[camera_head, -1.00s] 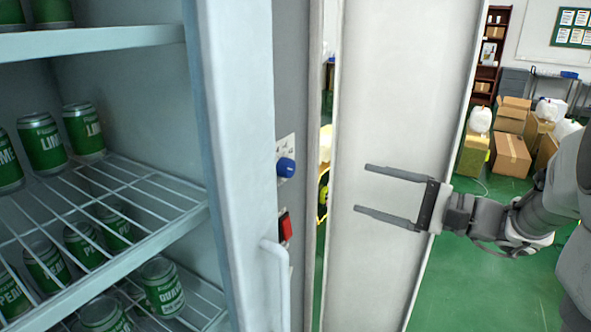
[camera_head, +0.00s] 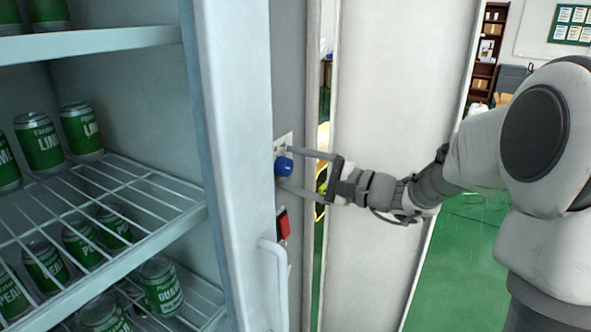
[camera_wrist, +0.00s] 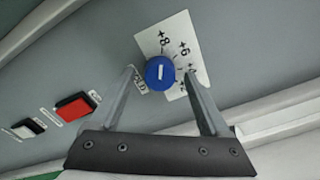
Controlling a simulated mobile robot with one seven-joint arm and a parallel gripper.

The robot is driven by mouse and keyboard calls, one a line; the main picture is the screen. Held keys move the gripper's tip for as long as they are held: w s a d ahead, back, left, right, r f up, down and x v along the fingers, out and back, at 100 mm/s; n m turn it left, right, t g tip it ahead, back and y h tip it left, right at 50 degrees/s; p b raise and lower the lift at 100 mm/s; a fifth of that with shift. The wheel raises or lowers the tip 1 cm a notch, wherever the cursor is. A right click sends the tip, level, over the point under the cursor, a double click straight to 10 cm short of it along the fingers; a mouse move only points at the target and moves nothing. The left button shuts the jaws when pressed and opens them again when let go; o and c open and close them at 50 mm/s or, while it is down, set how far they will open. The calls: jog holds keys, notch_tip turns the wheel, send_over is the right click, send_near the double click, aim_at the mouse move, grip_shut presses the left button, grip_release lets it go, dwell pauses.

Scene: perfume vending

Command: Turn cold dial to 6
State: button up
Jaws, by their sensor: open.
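The cold dial (camera_head: 284,166) is a blue knob on a white scale plate (camera_head: 286,140) on the grey side panel of the fridge. In the wrist view the dial (camera_wrist: 160,71) shows a white pointer line, and the scale plate (camera_wrist: 166,42) shows marks "+8" and "+6", with others partly covered. My gripper (camera_head: 302,169) is open, with its fingers reaching to the panel, one above and one below the knob in the head view. In the wrist view my gripper (camera_wrist: 158,78) has a finger on each side of the dial. I cannot tell whether they touch it.
A red switch (camera_head: 284,223) sits below the dial; it also shows in the wrist view (camera_wrist: 75,107) beside a white switch (camera_wrist: 28,128). A fridge door handle (camera_head: 276,262) is in front. Shelves of green cans (camera_head: 40,145) stand left. A white panel (camera_head: 395,90) stands behind my arm.

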grip_shut()
dwell(0.4)
jog(key=shift+m+p, duration=0.3)
jog(key=m+p, duration=0.3)
jog(key=m, duration=0.1)
jog(key=shift+r, duration=0.15)
jog(key=shift+m+p, duration=1.1)
jog(key=shift+m, duration=0.4)
grip_release()
